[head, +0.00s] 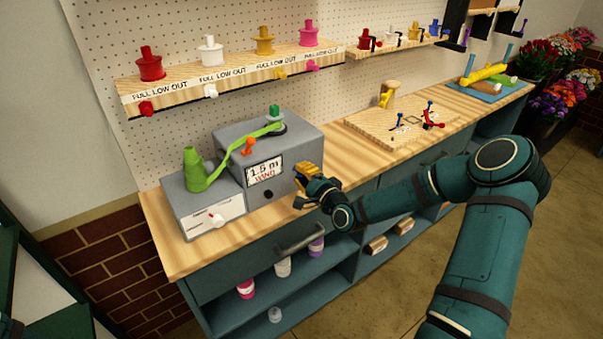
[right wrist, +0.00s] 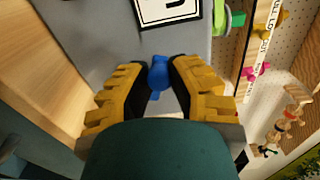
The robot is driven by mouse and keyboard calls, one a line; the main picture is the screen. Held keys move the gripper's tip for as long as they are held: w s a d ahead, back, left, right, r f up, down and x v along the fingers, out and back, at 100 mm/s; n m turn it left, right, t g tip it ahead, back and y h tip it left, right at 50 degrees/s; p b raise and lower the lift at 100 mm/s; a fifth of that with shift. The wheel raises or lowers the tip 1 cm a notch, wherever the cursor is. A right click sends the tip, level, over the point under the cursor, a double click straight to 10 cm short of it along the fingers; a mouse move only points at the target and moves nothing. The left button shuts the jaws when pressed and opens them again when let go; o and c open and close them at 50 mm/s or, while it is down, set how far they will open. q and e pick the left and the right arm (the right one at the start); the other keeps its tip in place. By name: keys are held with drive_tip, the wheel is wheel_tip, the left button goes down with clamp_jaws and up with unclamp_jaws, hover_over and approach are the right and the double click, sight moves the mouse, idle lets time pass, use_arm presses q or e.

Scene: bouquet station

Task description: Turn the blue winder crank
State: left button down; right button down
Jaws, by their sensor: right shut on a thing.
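The grey winder box (head: 228,148) stands on the wooden counter. Its front display (head: 265,171) reads "1.5 m" with red letters below that look like "WIND". My right gripper (head: 308,174) is at the right side of the box. In the right wrist view, its yellow fingers (right wrist: 160,85) are shut on the blue winder crank (right wrist: 158,72), with the blue part showing between the fingertips. In the head view the crank is hidden behind the gripper. A green ribbon (head: 222,166) runs from a green spool (head: 192,165) across the box top. My left gripper is out of view.
A lower grey unit with a white knob (head: 215,220) adjoins the box at left. A shelf above holds red, white, yellow and pink spools (head: 150,64). A wooden board (head: 405,125) with small parts lies to the right. A drawer handle (head: 300,237) juts out below.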

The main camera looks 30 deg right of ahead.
drive_tip(key=shift+d+r+m, duration=0.15)
drive_tip(key=shift+d+m, duration=0.05)
drive_tip(key=shift+m, duration=0.3)
drive_tip(key=c, duration=0.8)
unclamp_jaws()
drive_tip(key=shift+a, duration=0.1)
drive_tip(key=s+d, duration=0.1)
drive_tip(key=s, duration=1.1)
